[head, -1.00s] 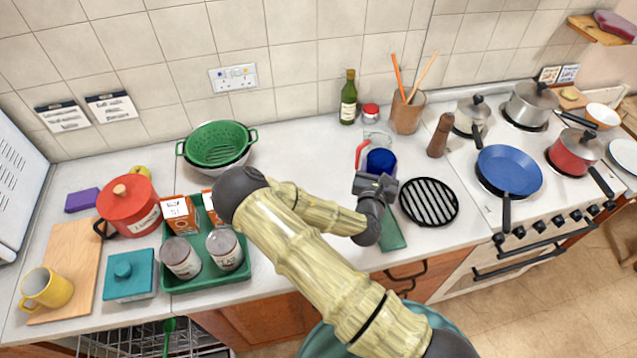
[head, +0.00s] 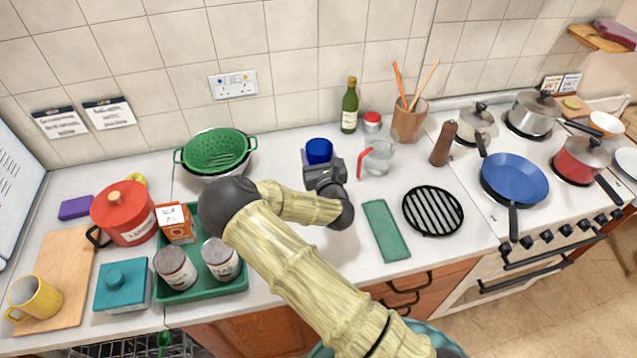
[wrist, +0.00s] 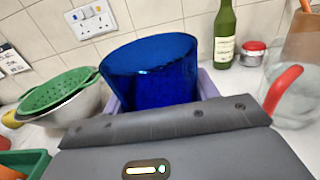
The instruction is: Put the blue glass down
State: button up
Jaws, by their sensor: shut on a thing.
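The blue glass (head: 319,151) stands out beyond my gripper (head: 322,172) in the head view, over the counter between the colander and the glass jug. In the wrist view the blue glass (wrist: 152,72) is large, just past the dark gripper body, and looks slightly tilted in that picture. My gripper is shut on the blue glass. The fingertips are hidden. A pale lilac item (wrist: 207,84) shows behind and beside the glass; its full shape is hidden. I cannot tell whether the glass's base touches anything.
A glass jug with a red handle (head: 377,158) is close on the right. A green bottle (head: 349,106) and a red-lidded jar (head: 372,122) stand behind it. The green colander (head: 215,149) is on the left. A green cloth (head: 386,230) and a black trivet (head: 433,211) lie in front right.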

jog(key=shift+f+p, duration=0.45)
jog(key=shift+f, duration=1.85)
jog(key=shift+f+p, duration=0.4)
jog(key=shift+f, duration=1.65)
jog(key=o, duration=1.2)
